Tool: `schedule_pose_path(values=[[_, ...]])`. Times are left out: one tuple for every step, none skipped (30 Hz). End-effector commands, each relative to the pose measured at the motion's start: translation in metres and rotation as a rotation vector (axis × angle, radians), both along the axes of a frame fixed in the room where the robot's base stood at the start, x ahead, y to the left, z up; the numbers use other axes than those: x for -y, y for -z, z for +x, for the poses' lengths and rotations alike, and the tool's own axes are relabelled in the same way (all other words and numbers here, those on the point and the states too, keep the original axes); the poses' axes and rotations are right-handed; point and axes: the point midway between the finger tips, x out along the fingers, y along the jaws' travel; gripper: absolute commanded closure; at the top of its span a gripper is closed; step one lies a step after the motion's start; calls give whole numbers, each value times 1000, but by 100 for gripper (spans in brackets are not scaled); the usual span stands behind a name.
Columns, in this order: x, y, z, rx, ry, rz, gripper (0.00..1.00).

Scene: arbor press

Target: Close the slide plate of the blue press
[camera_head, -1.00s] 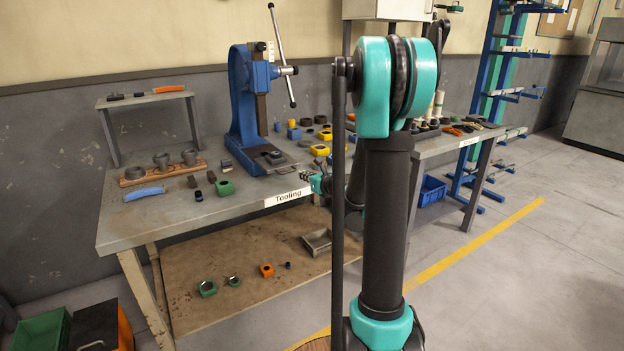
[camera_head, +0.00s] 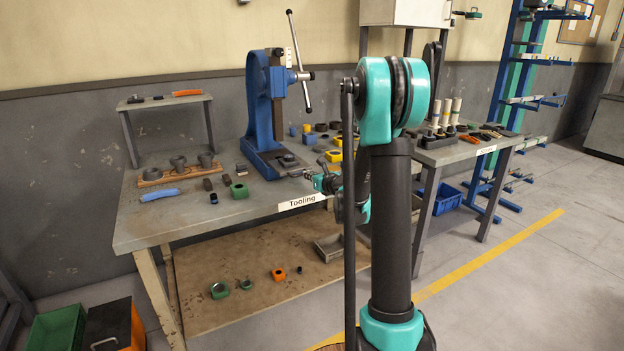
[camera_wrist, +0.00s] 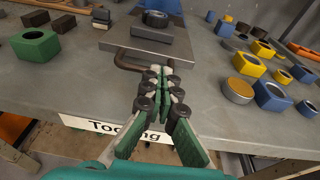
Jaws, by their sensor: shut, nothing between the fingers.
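The blue press (camera_head: 262,105) stands at the back of the tooling bench, with its lever raised. Its grey slide plate (camera_wrist: 160,48) sticks out from the base towards me. The plate carries a dark ring (camera_wrist: 155,19) and a small dark block (camera_wrist: 138,37). A brown bar handle (camera_wrist: 126,62) sits at the plate's front edge. My gripper (camera_wrist: 160,72) is shut and empty, with its fingertips at the handle, partly covering it. I cannot tell if they touch. In the head view my gripper (camera_head: 307,174) is small, just right of the plate.
On the bench (camera_head: 140,228), a green block (camera_head: 239,191) lies left of the plate. Yellow and blue blocks (camera_wrist: 271,95) lie to its right. A raised shelf (camera_head: 165,102) stands at the left. The bench's front edge with its label (camera_wrist: 115,130) lies below my gripper.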

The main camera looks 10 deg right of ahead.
Motion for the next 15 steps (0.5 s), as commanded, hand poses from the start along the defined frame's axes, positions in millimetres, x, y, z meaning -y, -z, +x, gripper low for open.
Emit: schedule_pose_path(values=[[-6,0,15,1,-2,-1,100],[-9,0,24,1,-3,-2,100],[-12,1,35,0,-3,-1,100],[-15,0,44,0,-3,0,100],[-18,0,52,0,-2,-1,100],[-21,0,62,1,-3,-2,100],[-23,0,70,1,-2,-3,100],[-25,0,76,1,-1,-2,100],[-28,0,84,0,-1,-1,100],[-30,0,89,0,-1,-1,100],[-31,0,93,0,-1,-1,100],[-32,0,97,1,-1,-2,100],[-33,0,99,1,0,-2,100],[-34,0,101,1,0,-2,100],[-34,0,103,1,0,-2,100]])
